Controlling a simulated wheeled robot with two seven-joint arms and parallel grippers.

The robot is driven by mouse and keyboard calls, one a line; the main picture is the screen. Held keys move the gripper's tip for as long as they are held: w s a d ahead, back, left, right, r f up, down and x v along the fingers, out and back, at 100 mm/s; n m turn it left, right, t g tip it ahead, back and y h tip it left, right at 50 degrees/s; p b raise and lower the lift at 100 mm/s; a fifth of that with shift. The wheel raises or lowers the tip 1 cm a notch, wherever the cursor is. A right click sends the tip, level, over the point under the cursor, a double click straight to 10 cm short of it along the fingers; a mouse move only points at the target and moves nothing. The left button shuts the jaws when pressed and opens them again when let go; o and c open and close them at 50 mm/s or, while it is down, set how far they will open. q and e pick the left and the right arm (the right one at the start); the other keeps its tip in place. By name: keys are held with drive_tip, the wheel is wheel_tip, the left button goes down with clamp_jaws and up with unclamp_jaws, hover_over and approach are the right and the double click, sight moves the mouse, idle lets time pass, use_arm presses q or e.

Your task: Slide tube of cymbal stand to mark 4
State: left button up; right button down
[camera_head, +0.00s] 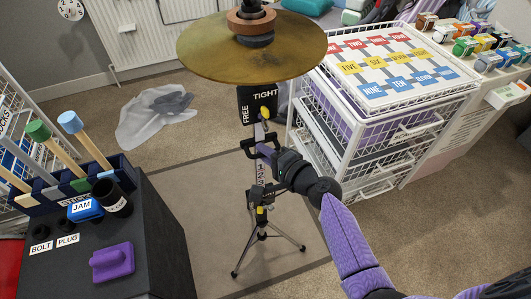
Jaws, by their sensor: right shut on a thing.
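The cymbal stand stands upright on a tripod base (262,235) in the middle of the head view. A brass cymbal (215,62) tops it. Below the cymbal is a black block (250,98) marked FREE and TIGHT, with a yellow knob (265,112) under it. The tube (260,172) runs down from there and carries small dark marks that I cannot read. My right gripper (260,149) comes in from the lower right and is shut on the tube below the block. Its fingers hide part of the tube. My left gripper is not in view.
A dark cabinet (165,235) with sticks, a JAM box and a purple block stands at the left. A white wire drawer unit (425,112) with a number board stands at the right. A clear plastic bag (145,125) lies on the floor behind. A mat (205,200) lies under the stand.

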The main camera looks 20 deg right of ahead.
drive_tip(key=shift+w+r, duration=0.1)
drive_tip(key=shift+r, duration=0.05)
drive_tip(key=c, duration=0.6)
unclamp_jaws()
drive_tip(key=shift+c, duration=0.2)
use_arm(q)
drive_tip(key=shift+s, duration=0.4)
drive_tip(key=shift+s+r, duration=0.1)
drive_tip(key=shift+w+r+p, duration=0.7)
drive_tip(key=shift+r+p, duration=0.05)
drive_tip(key=shift+p, duration=0.15)
use_arm(e)
drive_tip(key=v, duration=1)
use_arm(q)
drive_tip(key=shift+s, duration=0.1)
